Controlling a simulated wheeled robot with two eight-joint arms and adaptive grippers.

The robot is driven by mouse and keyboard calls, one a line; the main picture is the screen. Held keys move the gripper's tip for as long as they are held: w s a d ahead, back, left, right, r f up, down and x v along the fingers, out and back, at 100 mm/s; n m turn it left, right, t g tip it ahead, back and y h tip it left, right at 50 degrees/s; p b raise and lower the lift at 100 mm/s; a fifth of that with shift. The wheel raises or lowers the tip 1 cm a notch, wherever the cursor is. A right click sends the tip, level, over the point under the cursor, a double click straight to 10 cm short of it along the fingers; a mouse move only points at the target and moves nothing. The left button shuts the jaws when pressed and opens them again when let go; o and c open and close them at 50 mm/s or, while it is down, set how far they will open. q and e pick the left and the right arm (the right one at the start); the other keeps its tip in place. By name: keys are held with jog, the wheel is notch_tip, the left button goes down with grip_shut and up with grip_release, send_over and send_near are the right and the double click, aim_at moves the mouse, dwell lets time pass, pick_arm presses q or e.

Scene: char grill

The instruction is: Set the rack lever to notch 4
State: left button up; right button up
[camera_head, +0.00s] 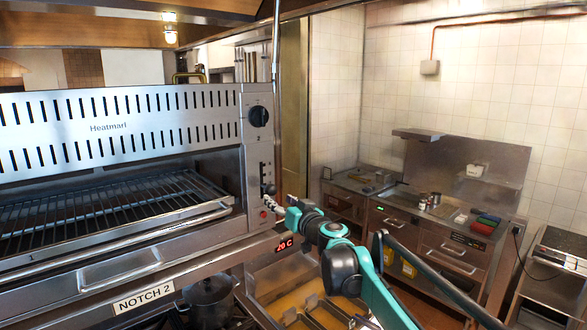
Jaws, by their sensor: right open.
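The steel grill (115,128) fills the left side, with a dark wire rack (110,210) inside its open front. On its right-hand control panel, a slotted scale holds the rack lever, whose black knob (269,189) sits near the slot's lower part. A label (143,300) below the grill reads "NOTCH 2". My right gripper (276,203) reaches in from the lower right on a teal arm. Its open fingertips are close to the lever, just right of and below the knob. I cannot tell whether they touch it. My left gripper is not in view.
A round dial (258,116) sits above the lever and a red button (263,213) below it. A red display (284,245) reads about 20 C. A dark pot (207,300) stands under the grill. Steel counters (430,215) stand at the back right.

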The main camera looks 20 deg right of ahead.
aim_at(274, 192)
jog(key=shift+w+d+r, duration=0.35)
jog(key=shift+d+r, duration=0.05)
jog(key=shift+w+a+r, duration=0.1)
jog(key=shift+w+a, duration=0.05)
jog(key=shift+w, duration=0.05)
jog(key=w, duration=0.2)
jog(key=w+p, duration=0.1)
jog(key=w, duration=0.1)
jog(key=w+a, duration=0.1)
jog(key=w, duration=0.1)
jog(key=shift+w, duration=0.3)
jog(key=shift+s+a, duration=0.1)
jog(key=shift+a, duration=0.1)
grip_shut()
